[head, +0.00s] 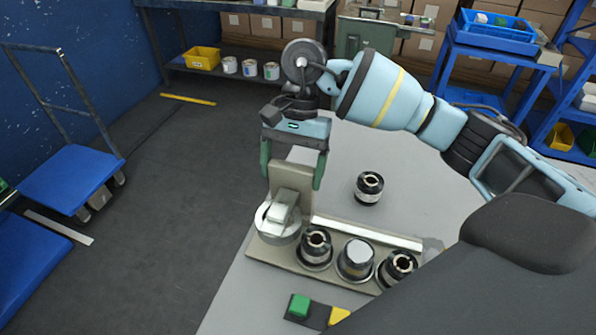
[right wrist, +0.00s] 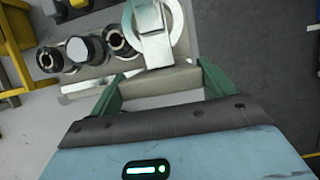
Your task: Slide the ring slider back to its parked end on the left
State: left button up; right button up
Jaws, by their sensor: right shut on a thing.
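The ring slider (head: 277,222) is a silver ring with a beige block, at the left end of the beige base (head: 259,252) in the head view. It also shows at the top of the right wrist view (right wrist: 157,50). My right gripper (head: 293,182) points down with its green fingers on either side of the slider's beige upright plate, and is shut on it. In the right wrist view the fingers (right wrist: 160,88) flank the plate. Inner contact faces are partly hidden. My left gripper is not in view.
Three round holders stand in a row on the base: one black (head: 316,245), one white-topped (head: 356,258), one black (head: 399,266). A loose black roll (head: 369,187) stands behind them. A green button (head: 299,306) sits in front. A blue cart (head: 72,183) is far left.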

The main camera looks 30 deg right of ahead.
jog(key=shift+w+a+r, duration=0.1)
jog(key=shift+w+a, duration=0.3)
jog(key=shift+w, duration=0.1)
jog(key=o, duration=1.2)
jog(key=shift+w+a, duration=0.1)
jog(key=shift+c, duration=0.2)
jog(key=shift+o, duration=0.7)
jog(key=shift+w+a, duration=0.1)
jog(key=b+v, duration=0.1)
jog(key=v, duration=0.6)
jog(key=shift+r, duration=0.35)
